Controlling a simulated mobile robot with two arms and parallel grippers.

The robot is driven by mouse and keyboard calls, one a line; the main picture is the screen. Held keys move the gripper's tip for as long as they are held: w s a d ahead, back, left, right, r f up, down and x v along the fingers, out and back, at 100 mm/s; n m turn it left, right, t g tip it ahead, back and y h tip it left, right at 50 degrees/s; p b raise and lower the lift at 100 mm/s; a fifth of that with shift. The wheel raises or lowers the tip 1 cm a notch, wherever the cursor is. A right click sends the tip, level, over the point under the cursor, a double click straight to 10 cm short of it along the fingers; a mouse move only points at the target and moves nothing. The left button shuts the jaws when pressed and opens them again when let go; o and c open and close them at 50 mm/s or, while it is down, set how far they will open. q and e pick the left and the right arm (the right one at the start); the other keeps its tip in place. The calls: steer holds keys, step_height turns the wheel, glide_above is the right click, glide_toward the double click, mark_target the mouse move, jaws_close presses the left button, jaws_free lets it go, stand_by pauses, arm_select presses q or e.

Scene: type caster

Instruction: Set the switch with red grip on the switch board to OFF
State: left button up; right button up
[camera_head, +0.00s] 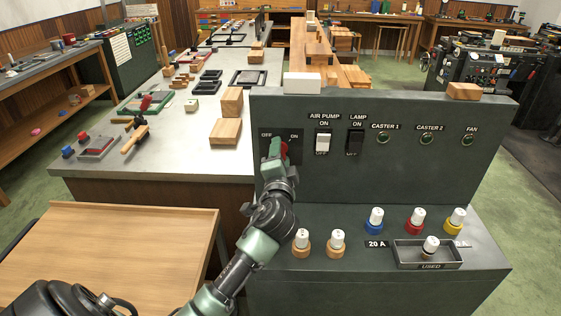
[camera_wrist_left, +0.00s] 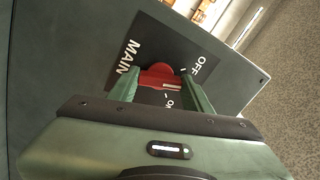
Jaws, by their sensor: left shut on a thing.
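The switch with the red grip (camera_head: 284,148) is on the dark switch board (camera_head: 400,178), at its left end under the labels OFF and ON. My left gripper (camera_head: 273,151) is in front of it and covers most of it in the head view. In the left wrist view the red grip (camera_wrist_left: 159,75) sits between the two green fingers of my left gripper (camera_wrist_left: 160,88), which is shut on it. The label MAIN is on one side of the grip, OFF and ON on the other. I cannot tell which setting it points to. My right gripper is not in view.
To the right on the board are the air pump switch (camera_head: 323,142), the lamp switch (camera_head: 355,141) and several round green indicators. A white block (camera_head: 302,83) lies on the board's top.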

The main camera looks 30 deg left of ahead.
arm_select(q)
steer(key=n+b, duration=0.2)
steer(key=n, duration=0.3)
steer(key=shift+f, duration=0.1)
stand_by(0.7)
steer(key=o, duration=1.4)
steer(key=shift+c, duration=0.2)
steer(key=b+v, duration=0.1)
steer(key=v, duration=0.7)
steer(key=shift+b, duration=0.4)
steer(key=shift+w, duration=0.1)
